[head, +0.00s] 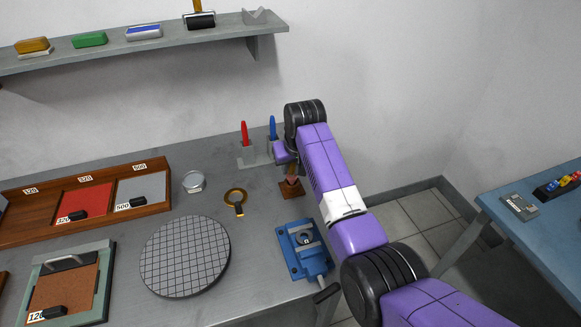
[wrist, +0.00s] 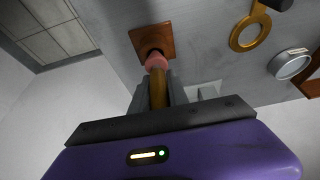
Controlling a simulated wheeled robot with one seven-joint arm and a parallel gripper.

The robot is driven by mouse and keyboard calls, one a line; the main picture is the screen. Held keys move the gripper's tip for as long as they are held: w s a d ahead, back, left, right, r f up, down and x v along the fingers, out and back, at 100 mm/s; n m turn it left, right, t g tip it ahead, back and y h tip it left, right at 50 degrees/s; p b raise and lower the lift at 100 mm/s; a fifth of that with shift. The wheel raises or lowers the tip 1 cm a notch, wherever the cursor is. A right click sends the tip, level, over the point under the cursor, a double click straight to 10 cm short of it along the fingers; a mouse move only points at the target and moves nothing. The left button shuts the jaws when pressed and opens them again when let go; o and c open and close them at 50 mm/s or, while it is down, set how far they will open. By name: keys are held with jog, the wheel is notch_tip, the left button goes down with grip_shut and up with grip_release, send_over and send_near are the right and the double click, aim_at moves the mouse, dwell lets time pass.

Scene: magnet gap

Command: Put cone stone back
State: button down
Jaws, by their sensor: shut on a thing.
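The cone stone, a pink tip (wrist: 156,62) on a brass-coloured shaft (wrist: 158,88), is in my gripper (wrist: 160,96), which is shut on the shaft. Its pink tip also shows in the head view (head: 292,180), below my gripper (head: 288,166). The tip points down at a small brown wooden block (wrist: 146,36), which lies on the grey bench (head: 291,192). The tip is over or at the block's middle. I cannot tell whether it touches or is inside a hole, as the stone covers part of the block.
A holder with a red tool (head: 244,134) and a blue tool (head: 273,128) stands just behind the block. A blue vise (head: 303,250) is in front of it. A brass-ringed magnifier (head: 235,197) and a round gridded plate (head: 186,256) lie to the left.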

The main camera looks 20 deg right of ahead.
jog(key=shift+f, duration=0.4)
jog(key=shift+f, duration=0.3)
jog(key=c, duration=1.3)
grip_release()
jog(key=shift+r, duration=0.65)
jog(key=v, duration=1.1)
jog(key=shift+s+r+b, duration=0.15)
jog(key=shift+b, duration=0.25)
